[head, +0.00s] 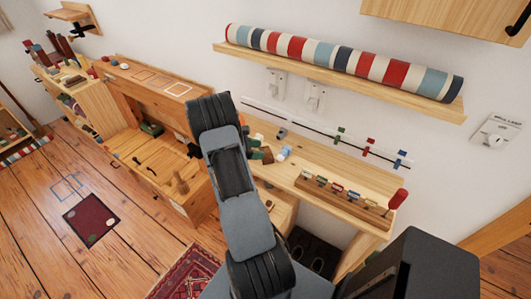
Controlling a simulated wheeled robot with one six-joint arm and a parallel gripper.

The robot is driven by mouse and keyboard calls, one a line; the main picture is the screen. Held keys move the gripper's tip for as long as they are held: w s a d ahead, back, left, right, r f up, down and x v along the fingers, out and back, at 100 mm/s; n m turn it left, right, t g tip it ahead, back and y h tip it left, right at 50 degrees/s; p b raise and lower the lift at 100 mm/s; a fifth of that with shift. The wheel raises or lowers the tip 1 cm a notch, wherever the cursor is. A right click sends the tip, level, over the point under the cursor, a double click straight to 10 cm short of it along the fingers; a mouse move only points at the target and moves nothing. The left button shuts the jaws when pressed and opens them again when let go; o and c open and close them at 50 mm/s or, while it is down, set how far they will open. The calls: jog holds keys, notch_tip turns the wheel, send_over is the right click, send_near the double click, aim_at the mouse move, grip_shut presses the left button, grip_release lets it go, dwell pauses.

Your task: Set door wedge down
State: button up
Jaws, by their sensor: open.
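My arm rises through the middle of the picture, and its elbow hides part of the bench behind it. My gripper cannot be made out; the arm seems to cover it. I cannot pick out a door wedge with certainty. Small green and brown pieces (262,155) lie on the wooden bench (290,169) just right of my arm, partly hidden by it. What they are is too small to tell.
A wooden rack with coloured tags (345,194) and a red-handled tool (397,199) are on the bench's right part. A striped roll (345,63) lies on the wall shelf above. A low wooden cabinet (183,200) stands left; a patterned rug (183,272) lies on the floor.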

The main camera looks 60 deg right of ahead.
jog(key=w+a+r+m+t+y+b, duration=0.1)
jog(key=w+a+r+m+t+y, duration=0.15)
jog(key=a+r, duration=0.5)
jog(key=w+a+r+m+t+y+b, duration=0.1)
jog(key=w+a+r+t, duration=0.2)
jog(key=a, duration=0.8)
jog(key=s+a+r+m+t+y, duration=0.2)
jog(key=s+a+r+t+y, duration=0.1)
jog(key=a, duration=0.7)
jog(key=s+a+r+m+t+y, duration=0.3)
jog(key=s+a+t, duration=0.2)
jog(key=a, duration=0.4)
jog(key=shift+a+r, duration=0.3)
jog(key=shift+a, duration=0.1)
jog(key=shift+t, duration=0.25)
jog(key=shift+c, duration=0.5)
